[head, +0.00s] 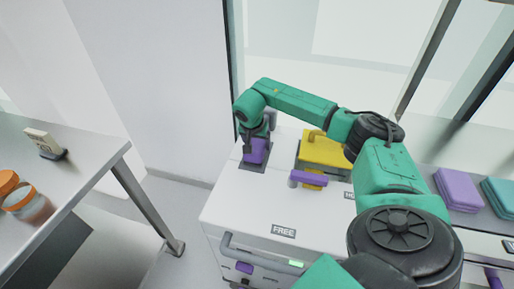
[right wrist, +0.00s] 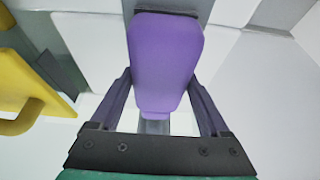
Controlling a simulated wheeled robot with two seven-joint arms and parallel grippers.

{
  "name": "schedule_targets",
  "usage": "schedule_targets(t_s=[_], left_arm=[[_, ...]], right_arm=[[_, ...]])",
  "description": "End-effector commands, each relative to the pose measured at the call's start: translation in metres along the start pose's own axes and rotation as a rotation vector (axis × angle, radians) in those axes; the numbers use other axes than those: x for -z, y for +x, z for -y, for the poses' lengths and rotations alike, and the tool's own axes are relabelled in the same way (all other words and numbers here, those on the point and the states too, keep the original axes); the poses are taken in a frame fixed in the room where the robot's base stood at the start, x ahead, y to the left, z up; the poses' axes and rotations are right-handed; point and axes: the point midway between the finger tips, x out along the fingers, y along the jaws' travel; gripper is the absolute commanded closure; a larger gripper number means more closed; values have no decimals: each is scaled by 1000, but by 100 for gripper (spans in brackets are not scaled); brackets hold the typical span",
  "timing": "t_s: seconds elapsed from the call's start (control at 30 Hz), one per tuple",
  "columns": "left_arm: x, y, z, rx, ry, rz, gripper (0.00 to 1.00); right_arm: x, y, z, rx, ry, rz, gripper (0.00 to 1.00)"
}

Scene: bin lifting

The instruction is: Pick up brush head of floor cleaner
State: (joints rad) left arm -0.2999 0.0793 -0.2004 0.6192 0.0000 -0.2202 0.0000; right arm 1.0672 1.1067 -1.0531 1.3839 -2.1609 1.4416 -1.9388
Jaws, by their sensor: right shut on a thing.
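The brush head (head: 257,151) is a purple, rounded block at the back left of the white cart top in the head view. In the right wrist view the purple brush head (right wrist: 165,55) fills the upper middle, with a dark strip along its far edge. My right gripper (head: 254,139) reaches down on it from above. In the right wrist view, the right gripper (right wrist: 160,82) has a finger on each side of the brush head and is shut on it. I cannot tell whether the brush head still touches the cart. My left gripper is not in view.
A yellow bin (head: 322,149) and a purple-handled item (head: 308,179) stand just right of the brush head. The white cart (head: 240,205) has a "FREE" label. Folded purple cloths (head: 457,190) lie at right. A table (head: 85,150) with jars stands at left.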

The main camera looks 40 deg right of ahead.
Motion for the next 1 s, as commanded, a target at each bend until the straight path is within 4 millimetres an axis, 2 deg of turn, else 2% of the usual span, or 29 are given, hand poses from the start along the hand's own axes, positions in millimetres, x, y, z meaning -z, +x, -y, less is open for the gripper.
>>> schedule_targets(t_s=[0.23,0.37,0.47,0.7,0.8,0.9,1.0], left_arm=[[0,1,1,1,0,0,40],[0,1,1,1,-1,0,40],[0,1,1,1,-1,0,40],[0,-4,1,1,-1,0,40],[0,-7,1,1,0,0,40],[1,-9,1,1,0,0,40],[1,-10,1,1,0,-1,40]], right_arm=[[2,-4,0,1,1,-1,90],[10,-21,1,4,1,-2,90],[21,-47,1,5,3,-4,90],[56,-134,1,7,3,-4,90],[67,-162,1,5,2,-3,90],[75,-180,1,5,0,-2,90],[78,-189,0,2,1,0,90]])
